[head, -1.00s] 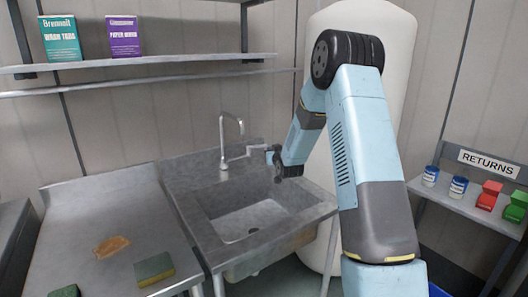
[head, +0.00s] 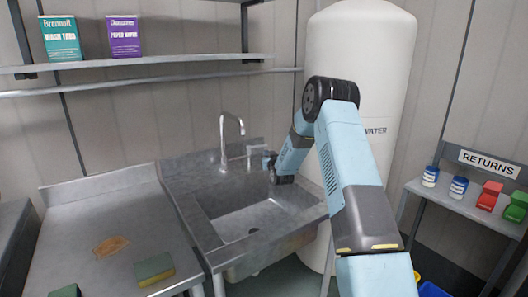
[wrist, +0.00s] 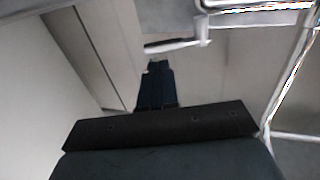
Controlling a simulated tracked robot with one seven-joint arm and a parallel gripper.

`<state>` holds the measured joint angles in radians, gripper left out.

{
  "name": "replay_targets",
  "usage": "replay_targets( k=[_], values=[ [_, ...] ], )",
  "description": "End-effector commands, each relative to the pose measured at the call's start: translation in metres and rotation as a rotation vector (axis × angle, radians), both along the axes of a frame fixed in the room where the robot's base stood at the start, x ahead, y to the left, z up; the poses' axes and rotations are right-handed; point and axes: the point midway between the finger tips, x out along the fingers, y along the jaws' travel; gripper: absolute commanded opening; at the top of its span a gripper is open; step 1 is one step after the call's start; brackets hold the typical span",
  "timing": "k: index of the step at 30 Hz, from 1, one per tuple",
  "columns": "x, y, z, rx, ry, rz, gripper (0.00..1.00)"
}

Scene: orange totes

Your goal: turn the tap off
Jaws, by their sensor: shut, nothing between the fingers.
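The tap's curved metal spout (head: 240,124) rises at the back of the steel sink (head: 205,205). Its lever handle (head: 256,147) stands just right of the spout in the head view. In the wrist view the pale lever (wrist: 178,45) lies crosswise just beyond my fingertips, with a visible gap in the picture; I cannot tell whether they touch. My gripper (head: 267,162) is at the sink's back right, close to the lever and slightly below it. Its dark fingers (wrist: 155,68) are shut and empty. No water stream is discernible at the spout.
A large white tank (head: 385,70) stands behind my arm. A steel counter (head: 75,215) with a sponge (head: 154,269) is left of the sink. A shelf (head: 175,62) with two boxes hangs above. A returns shelf (head: 460,205) holds cans and coloured items at right.

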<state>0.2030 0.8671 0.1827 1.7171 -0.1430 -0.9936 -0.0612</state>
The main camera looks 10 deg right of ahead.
Motion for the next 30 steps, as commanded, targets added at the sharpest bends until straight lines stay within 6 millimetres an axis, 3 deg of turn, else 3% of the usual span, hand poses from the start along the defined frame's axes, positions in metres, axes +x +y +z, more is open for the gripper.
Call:
replay_targets(
  k=[6, 12, 30],
  values=[
    [0.036, 0.001, -0.001, 0.0, 0.0, 0.0, 0.0],
    [0.056, 0.002, 0.0, -0.001, -0.001, 0.0, 0.0],
    [0.064, 0.01, 0.0, 0.0, 0.0, 0.02, 0.0]
  ],
)
